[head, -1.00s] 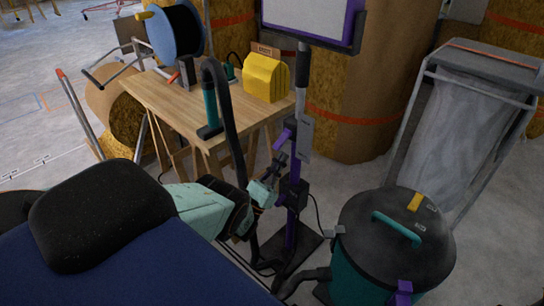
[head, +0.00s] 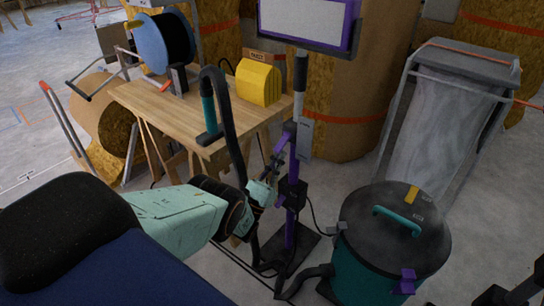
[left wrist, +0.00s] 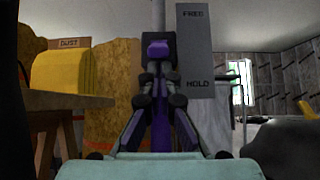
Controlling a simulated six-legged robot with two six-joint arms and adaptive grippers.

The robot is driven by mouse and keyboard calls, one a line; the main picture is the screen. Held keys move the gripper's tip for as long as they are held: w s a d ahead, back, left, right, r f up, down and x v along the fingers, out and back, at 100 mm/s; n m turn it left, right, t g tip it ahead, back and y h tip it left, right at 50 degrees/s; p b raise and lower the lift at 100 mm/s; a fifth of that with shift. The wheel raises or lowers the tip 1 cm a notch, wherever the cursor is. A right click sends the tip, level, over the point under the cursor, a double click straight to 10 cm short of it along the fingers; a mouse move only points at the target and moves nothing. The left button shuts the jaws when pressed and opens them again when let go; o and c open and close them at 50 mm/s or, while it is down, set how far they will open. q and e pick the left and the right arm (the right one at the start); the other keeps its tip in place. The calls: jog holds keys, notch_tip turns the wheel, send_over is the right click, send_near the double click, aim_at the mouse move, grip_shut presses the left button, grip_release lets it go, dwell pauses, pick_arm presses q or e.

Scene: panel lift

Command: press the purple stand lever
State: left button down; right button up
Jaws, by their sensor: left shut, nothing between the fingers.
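The purple stand lever (left wrist: 158,48) sticks out of a black housing in the left wrist view. A grey plate (left wrist: 195,55) marked FREE at the top and HOLD lower down is beside it. In the head view the lever (head: 284,133) is on the upright purple stand (head: 292,215). My left gripper (head: 275,158) is shut and empty, close to the stand. In the left wrist view its fingertips (left wrist: 158,74) appear just below the lever; I cannot tell whether they touch. A dark part at the bottom right may be my right gripper (head: 515,294); its fingers are unclear.
A purple-framed panel (head: 305,22) tops the stand. A teal and black drum vacuum (head: 385,265) stands to the right. A wooden table (head: 165,108) with a yellow box (head: 258,82) is behind left. A black hose (head: 228,110) rises beside my left arm.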

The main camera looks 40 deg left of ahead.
jog(key=shift+s+a+r, duration=0.25)
jog(key=shift+w+d, duration=0.1)
dwell(0.3)
